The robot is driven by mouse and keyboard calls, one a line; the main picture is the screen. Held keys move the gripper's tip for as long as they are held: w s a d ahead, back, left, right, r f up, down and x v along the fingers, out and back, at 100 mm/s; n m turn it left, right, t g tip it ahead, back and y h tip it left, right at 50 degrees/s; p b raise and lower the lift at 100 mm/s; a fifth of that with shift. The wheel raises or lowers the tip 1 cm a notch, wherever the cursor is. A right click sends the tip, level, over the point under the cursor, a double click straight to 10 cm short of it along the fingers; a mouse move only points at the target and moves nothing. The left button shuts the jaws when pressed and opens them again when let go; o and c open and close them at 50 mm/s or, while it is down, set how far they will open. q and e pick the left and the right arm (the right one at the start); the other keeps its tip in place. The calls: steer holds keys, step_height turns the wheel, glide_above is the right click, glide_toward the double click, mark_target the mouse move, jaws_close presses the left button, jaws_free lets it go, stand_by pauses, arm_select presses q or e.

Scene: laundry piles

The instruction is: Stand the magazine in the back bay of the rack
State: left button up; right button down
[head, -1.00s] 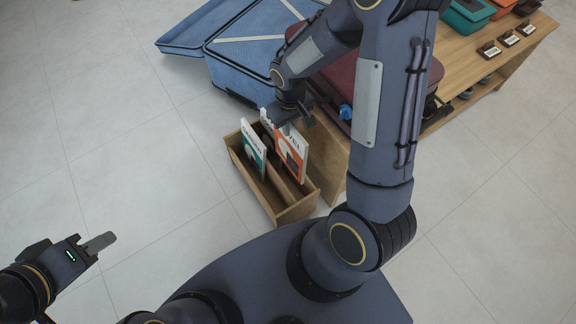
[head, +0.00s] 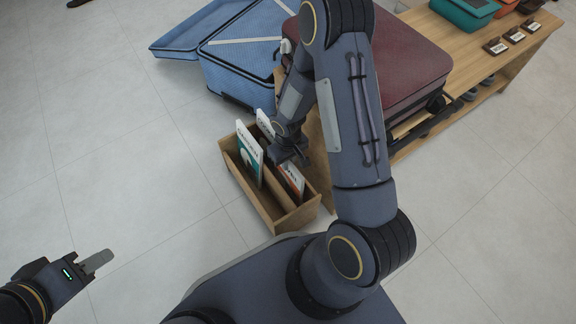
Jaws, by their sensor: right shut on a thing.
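The wooden rack (head: 247,190) stands on the floor, with a divider making two long bays. An orange and white magazine (head: 291,180) is upright with its lower part inside the right-hand bay, the one beside the wooden table. My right gripper (head: 296,157) is shut on its upper part and hides much of it. A teal and white magazine (head: 249,154) stands in the left-hand bay. A white magazine (head: 265,124) stands at the far end of the rack, partly hidden by my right wrist. My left gripper (head: 98,262) is far from the rack, at lower left, its jaw gap not visible.
An open blue suitcase (head: 238,70) lies behind the rack. A dark red suitcase (head: 410,62) rests on the wooden table (head: 480,62) close to my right arm. Teal and dark items sit farther along the table. The floor (head: 130,160) left of the rack is clear.

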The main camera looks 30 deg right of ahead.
steer(key=shift+f, duration=0.95)
steer(key=c, duration=1.5)
jaws_free()
steer(key=shift+o, duration=0.2)
